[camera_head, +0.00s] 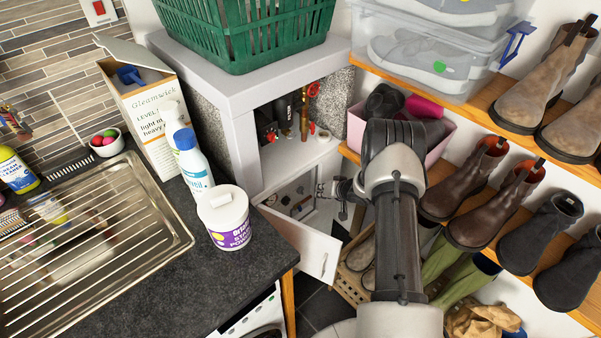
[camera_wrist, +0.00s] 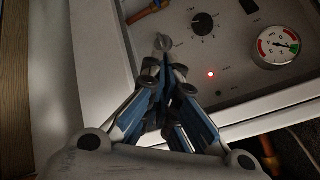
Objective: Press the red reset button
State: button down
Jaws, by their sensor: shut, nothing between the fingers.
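A boiler control panel (camera_wrist: 235,35) shows in the wrist view, with a black dial (camera_wrist: 202,22), a round gauge (camera_wrist: 277,46) and a small glowing red spot (camera_wrist: 211,74). I cannot tell whether this spot is the reset button or a lamp. My gripper (camera_wrist: 163,42) is shut and empty, its tips over the panel's left part, left of the dial and the red spot. I cannot tell if the tips touch the panel; they hide what is behind them. In the head view my gripper (camera_head: 324,190) reaches into the low cabinet in front of the panel (camera_head: 292,197).
The white cabinet door (camera_head: 312,250) stands open below my gripper. Pipes with red valves (camera_head: 304,105) are above the panel. The worktop (camera_head: 150,285) with a white tub (camera_head: 226,220) is left; the shoe rack (camera_head: 500,255) and a pink box (camera_head: 440,140) are right.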

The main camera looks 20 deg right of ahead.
jog(key=w+a, duration=0.2)
jog(key=w, duration=0.5)
jog(key=shift+a+b, duration=0.3)
jog(key=shift+a, duration=0.05)
jog(key=shift+w, duration=0.2)
dwell(0.9)
jog(key=shift+w+a+r, duration=0.1)
jog(key=shift+w+a, duration=0.05)
jog(key=shift+w, duration=0.2)
jog(key=shift+w+a+r, duration=0.25)
jog(key=shift+w+r, duration=0.15)
jog(key=shift+w, duration=0.2)
dwell(1.1)
jog(key=shift+s+d+p, duration=0.1)
jog(key=shift+s+p, duration=0.05)
jog(key=shift+p, duration=0.25)
jog(key=s, duration=0.1)
jog(key=s+d, duration=0.1)
jog(key=s, duration=0.1)
jog(key=s+d+p, duration=0.1)
jog(key=s, duration=0.1)
jog(key=shift+s+f, duration=0.2)
jog(key=shift+f, duration=0.05)
